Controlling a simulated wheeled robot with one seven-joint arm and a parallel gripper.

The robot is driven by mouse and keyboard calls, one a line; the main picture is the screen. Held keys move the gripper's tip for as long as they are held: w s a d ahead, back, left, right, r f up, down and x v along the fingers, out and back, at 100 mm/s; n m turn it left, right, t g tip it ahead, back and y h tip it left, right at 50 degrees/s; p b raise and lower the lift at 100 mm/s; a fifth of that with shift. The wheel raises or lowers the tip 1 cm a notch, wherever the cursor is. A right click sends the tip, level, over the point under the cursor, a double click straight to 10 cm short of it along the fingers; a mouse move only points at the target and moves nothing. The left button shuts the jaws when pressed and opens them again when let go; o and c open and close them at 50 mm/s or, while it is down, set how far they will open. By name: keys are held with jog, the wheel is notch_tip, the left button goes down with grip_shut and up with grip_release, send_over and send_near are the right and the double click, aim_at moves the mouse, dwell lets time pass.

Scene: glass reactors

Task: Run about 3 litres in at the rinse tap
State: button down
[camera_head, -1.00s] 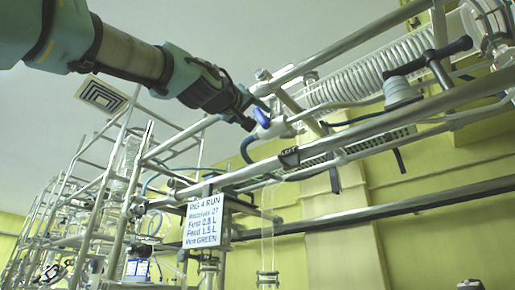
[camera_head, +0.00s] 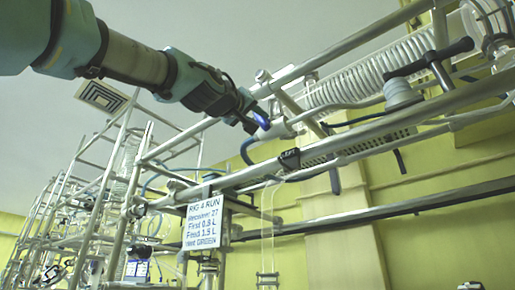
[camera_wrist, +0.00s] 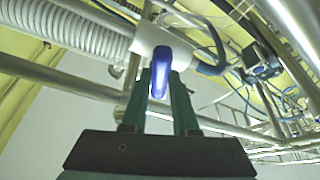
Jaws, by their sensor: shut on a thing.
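The rinse tap appears as a white body (camera_head: 279,131) with a blue lever (camera_head: 261,118), fixed on the metal frame. A blue hose bends down from it. In the wrist view the blue lever (camera_wrist: 161,72) stands between the two green fingers of my gripper (camera_wrist: 160,92), with the white body (camera_wrist: 160,38) behind it. My gripper (camera_head: 252,122) is shut on the lever. The fingertips hide part of the lever. A clear glass tube (camera_head: 267,235) hangs below the frame; I cannot make out a liquid level in it.
A sign (camera_head: 204,220) reading "RIG 4 RUN" hangs on the rail. A black T-handle (camera_head: 430,57) and a coiled glass condenser (camera_head: 350,85) are at the upper right. Metal rails (camera_head: 330,150) run close under the tap. More glassware rigs stand at the left.

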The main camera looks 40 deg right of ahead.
jog(key=shift+f+b, duration=0.1)
jog(key=shift+b, duration=0.25)
jog(key=shift+f+m+g+b, duration=0.25)
jog(key=shift+m+b, duration=0.25)
jog(key=shift+b, duration=0.75)
jog(key=m+g+h+b, duration=0.1)
jog(key=m+b, duration=0.1)
jog(key=b, duration=0.1)
jog(key=shift+w+b, duration=0.1)
jog(key=shift+b, duration=0.3)
jog(key=m+b, duration=0.1)
jog(key=m+g+b, duration=0.1)
jog(key=shift+w+a+r+m, duration=0.1)
jog(key=shift+w+r+m, duration=0.05)
jog(key=shift+m, duration=0.25)
jog(key=shift+r+m+g+h+b, duration=0.1)
jog(key=shift+m+g+h+b, duration=0.3)
jog(key=shift+m, duration=0.4)
jog(key=shift+g, duration=0.25)
jog(key=c, duration=0.7)
grip_release()
